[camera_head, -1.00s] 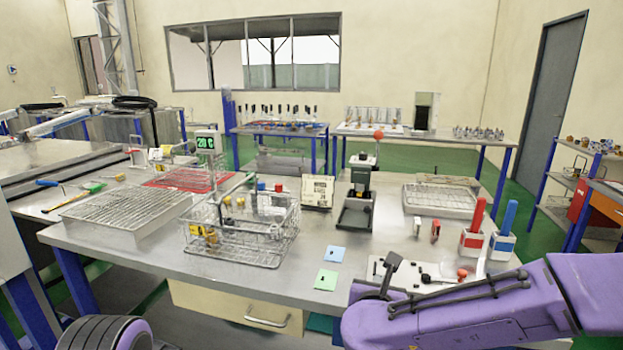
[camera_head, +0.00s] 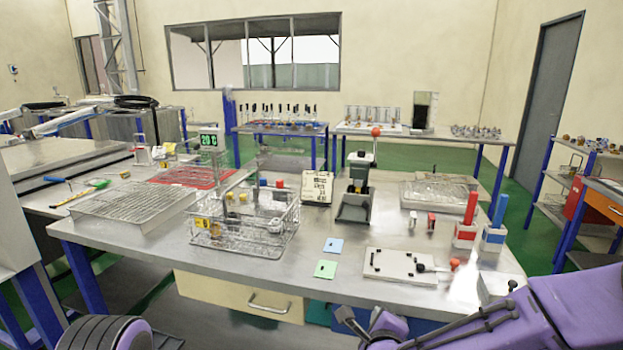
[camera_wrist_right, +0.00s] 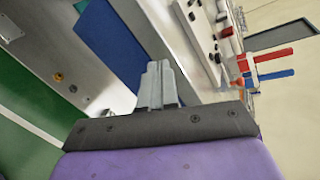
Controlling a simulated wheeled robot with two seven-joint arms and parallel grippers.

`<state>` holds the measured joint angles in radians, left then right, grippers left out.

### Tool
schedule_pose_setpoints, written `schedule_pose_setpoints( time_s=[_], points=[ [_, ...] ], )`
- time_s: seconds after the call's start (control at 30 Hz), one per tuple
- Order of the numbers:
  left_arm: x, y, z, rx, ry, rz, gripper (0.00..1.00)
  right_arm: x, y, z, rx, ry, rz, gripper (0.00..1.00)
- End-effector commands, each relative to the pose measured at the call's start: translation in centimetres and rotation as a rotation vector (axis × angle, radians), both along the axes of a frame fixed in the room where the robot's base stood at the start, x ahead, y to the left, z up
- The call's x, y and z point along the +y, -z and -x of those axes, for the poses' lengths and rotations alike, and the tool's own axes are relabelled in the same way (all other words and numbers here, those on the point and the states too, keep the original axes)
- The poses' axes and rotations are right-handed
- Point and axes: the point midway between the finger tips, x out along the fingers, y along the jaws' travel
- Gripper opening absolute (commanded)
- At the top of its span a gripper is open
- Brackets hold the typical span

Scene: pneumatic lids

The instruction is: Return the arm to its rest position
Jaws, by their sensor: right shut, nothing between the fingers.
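My right arm is purple and comes in from the lower right of the head view. Its gripper (camera_head: 362,322) hangs low at the bench's front edge, below the white plate. In the right wrist view the right gripper (camera_wrist_right: 158,70) has its two grey fingers together, with nothing between them. A blue panel (camera_wrist_right: 112,45) under the bench shows beyond the fingers. My left gripper is not in view.
A drawer (camera_head: 240,295) is below the front edge.

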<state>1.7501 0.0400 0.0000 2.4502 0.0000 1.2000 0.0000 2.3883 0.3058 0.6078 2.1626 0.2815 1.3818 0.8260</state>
Motion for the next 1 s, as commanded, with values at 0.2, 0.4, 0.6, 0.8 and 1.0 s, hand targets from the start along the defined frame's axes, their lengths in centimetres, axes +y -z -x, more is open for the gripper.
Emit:
schedule_pose_setpoints(
  time_s=[0.2,0.4,0.6,0.8,1.0],
  points=[
    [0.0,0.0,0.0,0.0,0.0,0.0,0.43,-4.2,14.7,8.0,0.377,-0.433,0.679,0.0],
    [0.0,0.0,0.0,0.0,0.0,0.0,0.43,-10.6,25.5,21.2,0.747,-0.883,1.071,0.0],
    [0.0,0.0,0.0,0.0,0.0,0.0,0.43,-15.8,29.4,31.5,1.002,-1.071,1.135,0.0],
    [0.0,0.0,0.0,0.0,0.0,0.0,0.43,-16.2,30.3,34.1,1.056,-1.111,1.123,0.0],
    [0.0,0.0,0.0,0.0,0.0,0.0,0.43,-16.2,30.3,34.0,1.052,-1.108,1.123,0.0]
  ],
)
